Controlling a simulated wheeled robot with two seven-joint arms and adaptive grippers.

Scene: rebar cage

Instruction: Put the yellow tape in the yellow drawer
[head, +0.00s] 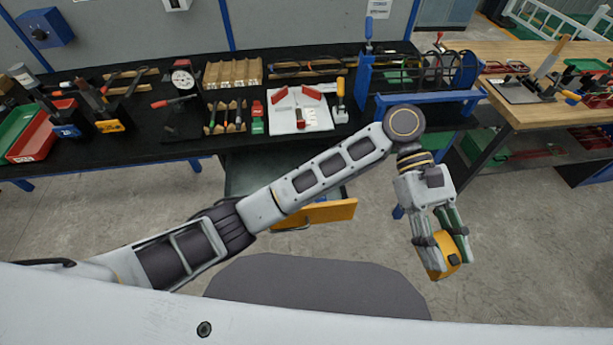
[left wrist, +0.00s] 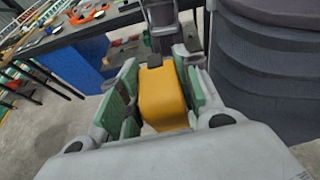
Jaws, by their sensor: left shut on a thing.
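My left gripper (head: 440,255) is shut on the yellow tape (head: 446,262), a yellow block-like piece with a dark patch. The tape hangs in the air over the floor, in front of the bench and to the right. In the left wrist view the tape (left wrist: 163,98) sits between the green finger pads (left wrist: 158,100). The yellow drawer (head: 318,214) is under the black bench; its yellow front stands out from the bench. My left forearm covers part of the drawer, so I cannot see all of its inside. My right gripper is not in view.
The black bench (head: 160,150) holds several tools, a white board (head: 298,110) and a blue frame with spools (head: 415,75). A red and green bin (head: 40,130) is at left. A wooden table (head: 540,105) stands at right. The floor (head: 520,250) to the right is clear.

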